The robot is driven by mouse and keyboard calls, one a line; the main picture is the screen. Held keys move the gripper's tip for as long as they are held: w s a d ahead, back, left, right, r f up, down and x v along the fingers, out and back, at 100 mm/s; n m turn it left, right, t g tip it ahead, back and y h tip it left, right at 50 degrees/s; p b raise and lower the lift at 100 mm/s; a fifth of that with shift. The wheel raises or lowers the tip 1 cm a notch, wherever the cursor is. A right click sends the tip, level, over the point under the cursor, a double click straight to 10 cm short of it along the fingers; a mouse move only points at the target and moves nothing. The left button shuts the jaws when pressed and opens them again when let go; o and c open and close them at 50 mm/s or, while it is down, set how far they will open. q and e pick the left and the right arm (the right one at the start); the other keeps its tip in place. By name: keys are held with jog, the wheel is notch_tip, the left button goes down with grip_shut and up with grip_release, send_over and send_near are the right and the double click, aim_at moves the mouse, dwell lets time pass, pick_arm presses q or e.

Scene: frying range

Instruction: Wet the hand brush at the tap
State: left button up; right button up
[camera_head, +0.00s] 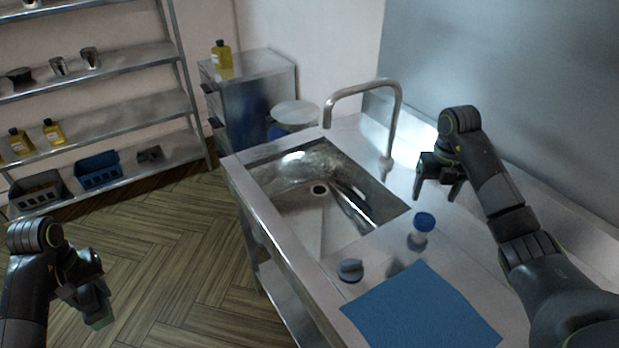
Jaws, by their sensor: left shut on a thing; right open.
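My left gripper (88,290) hangs over the wooden floor at the lower left, well away from the sink. It is shut on a small dark block with a green underside, which looks like the hand brush (101,322); the fingers hide part of it. The tap (397,115) is a tall bent metal pipe at the back right of the steel sink (318,222). Its spout end hangs over the basin, and I cannot tell whether water runs. My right gripper (437,192) is open and empty above the counter, just right of the tap's base.
A blue mat (420,312) lies on the counter's near part. A small blue-capped container (421,228) and a grey round knobbed object (350,270) stand between it and the basin. Shelves (100,125) with bottles and bins are at the left. A cabinet (250,95) stands behind the sink.

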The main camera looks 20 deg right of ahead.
aim_at(425, 219)
notch_tip(425, 219, down, 8)
jog(key=b, duration=0.6)
jog(key=shift+f, duration=0.45)
jog(key=shift+r, duration=0.1)
jog(key=c, duration=1)
jog(key=shift+b, duration=0.35)
